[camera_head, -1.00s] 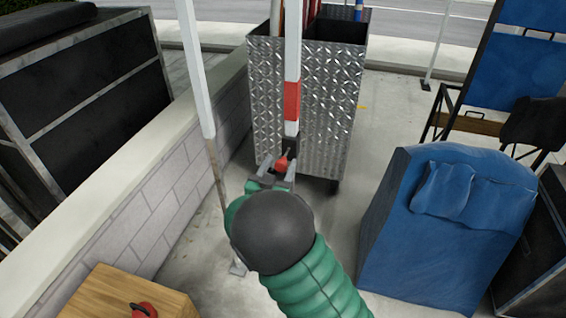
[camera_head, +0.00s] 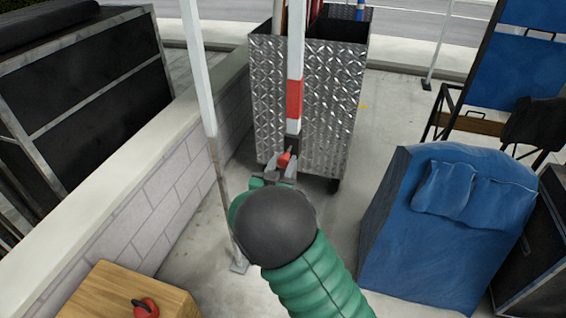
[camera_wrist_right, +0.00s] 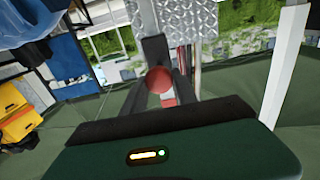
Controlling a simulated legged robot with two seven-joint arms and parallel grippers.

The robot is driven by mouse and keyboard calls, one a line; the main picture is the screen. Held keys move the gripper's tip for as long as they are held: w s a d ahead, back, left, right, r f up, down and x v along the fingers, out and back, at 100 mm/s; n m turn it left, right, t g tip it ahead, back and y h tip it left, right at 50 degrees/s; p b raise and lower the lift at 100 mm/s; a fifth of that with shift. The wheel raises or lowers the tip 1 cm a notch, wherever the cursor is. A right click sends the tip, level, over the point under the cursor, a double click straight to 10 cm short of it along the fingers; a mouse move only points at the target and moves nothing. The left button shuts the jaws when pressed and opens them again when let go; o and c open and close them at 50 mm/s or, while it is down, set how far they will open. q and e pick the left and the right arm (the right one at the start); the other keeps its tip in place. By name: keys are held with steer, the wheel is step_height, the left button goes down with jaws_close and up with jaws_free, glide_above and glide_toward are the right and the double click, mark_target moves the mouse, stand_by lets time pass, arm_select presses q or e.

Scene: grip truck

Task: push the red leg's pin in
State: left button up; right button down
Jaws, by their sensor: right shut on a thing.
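The red leg is a white upright pole with a red band (camera_head: 294,98), in front of the metal cart in the head view. A black collar (camera_head: 291,143) sits below the band. The pin's red knob (camera_head: 284,159) is beside the collar, and in the wrist view the round knob (camera_wrist_right: 158,80) shows between the fingers. My right gripper (camera_head: 281,170) is shut on the pin at this knob. The pin's shaft is hidden, so I cannot tell how deep it sits. My left gripper is not in view.
A diamond-plate cart (camera_head: 335,105) stands behind the leg. Another white pole (camera_head: 199,75) rises to the left, near a low block wall (camera_head: 165,215). A blue-covered box (camera_head: 400,230) is at right. A wooden box (camera_head: 110,290) with a red-handled item (camera_head: 146,308) is at front left.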

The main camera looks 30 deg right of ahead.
mark_target(287, 153)
steer(key=shift+f, duration=0.35)
steer(key=shift+a, duration=0.15)
steer(key=x, duration=0.4)
steer(key=shift+w+d+r, duration=0.1)
steer(key=shift+d+r, duration=0.1)
steer(key=shift+d, duration=0.05)
steer(key=shift+r, duration=0.15)
